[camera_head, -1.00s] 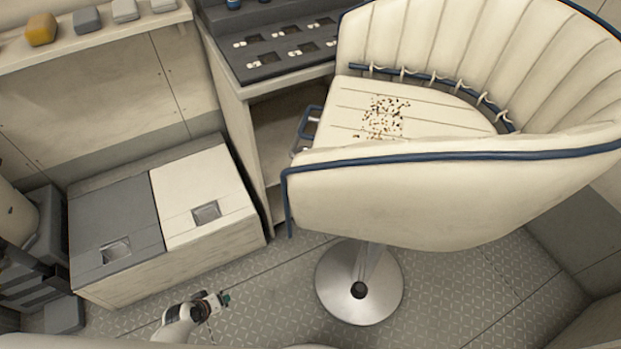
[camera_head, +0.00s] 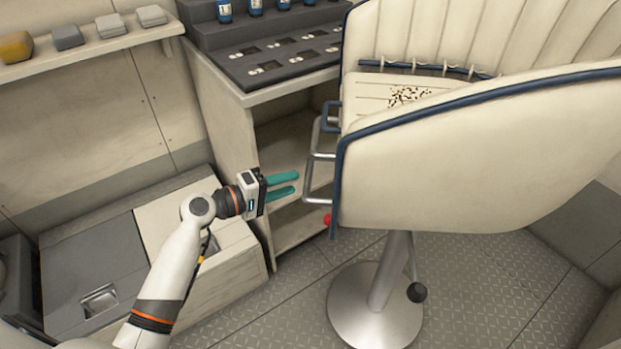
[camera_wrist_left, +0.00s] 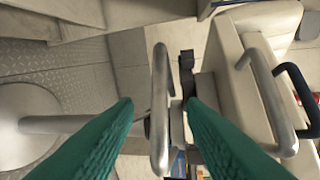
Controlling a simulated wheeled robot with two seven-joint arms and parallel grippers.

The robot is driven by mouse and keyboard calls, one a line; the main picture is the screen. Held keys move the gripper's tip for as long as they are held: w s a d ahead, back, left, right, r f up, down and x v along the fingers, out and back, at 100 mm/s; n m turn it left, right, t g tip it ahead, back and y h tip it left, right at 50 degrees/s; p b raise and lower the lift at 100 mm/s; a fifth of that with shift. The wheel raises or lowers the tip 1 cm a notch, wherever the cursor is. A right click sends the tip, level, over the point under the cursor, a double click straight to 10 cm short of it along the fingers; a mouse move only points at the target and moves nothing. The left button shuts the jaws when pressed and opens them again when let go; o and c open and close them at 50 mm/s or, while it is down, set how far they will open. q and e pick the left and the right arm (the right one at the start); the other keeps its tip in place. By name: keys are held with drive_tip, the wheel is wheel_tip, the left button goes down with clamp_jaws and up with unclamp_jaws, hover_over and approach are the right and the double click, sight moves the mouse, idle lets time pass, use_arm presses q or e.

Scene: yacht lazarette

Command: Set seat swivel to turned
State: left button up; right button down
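The seat (camera_head: 480,165) is a cream upholstered chair with blue trim on a round metal pedestal (camera_head: 372,310), at the right of the head view. Its open front faces left, toward the cabinet. A grey metal bar frame (camera_head: 316,160) sticks out at its front left edge. My left gripper (camera_head: 295,183) has teal fingers, open and empty, pointing at this frame from the left. In the left wrist view, a metal bar (camera_wrist_left: 160,110) shows in the gap between the open fingers (camera_wrist_left: 160,105); contact cannot be told. My right gripper is not in view.
A cabinet (camera_head: 219,113) with a dark slotted panel (camera_head: 280,65) and open shelves stands left of the seat. A low locker (camera_head: 95,270) lies under my left arm. A lever with a black knob (camera_head: 417,292) hangs by the pedestal. A red knob (camera_head: 327,219) sits below the frame.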

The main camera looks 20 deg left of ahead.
sight(309, 175)
use_arm(q)
drive_tip(key=x, duration=0.5)
drive_tip(key=shift+w+d, duration=0.2)
drive_tip(key=shift+w, duration=0.1)
drive_tip(key=shift+w+d+f, duration=0.1)
drive_tip(key=shift+w+d, duration=0.2)
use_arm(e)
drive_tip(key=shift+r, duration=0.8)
use_arm(q)
clamp_jaws()
